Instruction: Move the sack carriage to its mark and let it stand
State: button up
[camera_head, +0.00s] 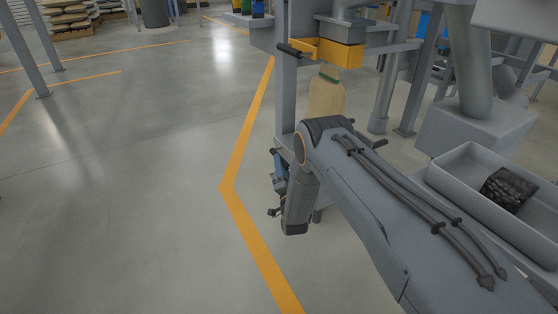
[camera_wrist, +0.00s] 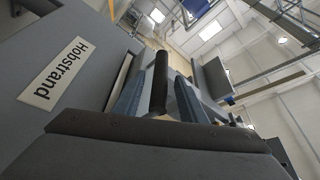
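A tan sack (camera_head: 326,96) with a green top hangs upright beneath a yellow bracket (camera_head: 330,52). The sack's lower part is hidden behind my arm. I cannot tell which parts belong to the sack carriage, and no mark for it is plain.
A grey panel labelled "Hobstrand" (camera_wrist: 57,75) is close on the left in the wrist view. A black handle (camera_head: 289,49) sticks out beside the yellow bracket. A grey tray (camera_head: 470,170) holding a black lump is at right. Open floor with an orange line (camera_head: 238,160) lies left.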

jog(key=shift+b+x, duration=0.55)
jog(key=shift+x, duration=1.3)
grip_shut()
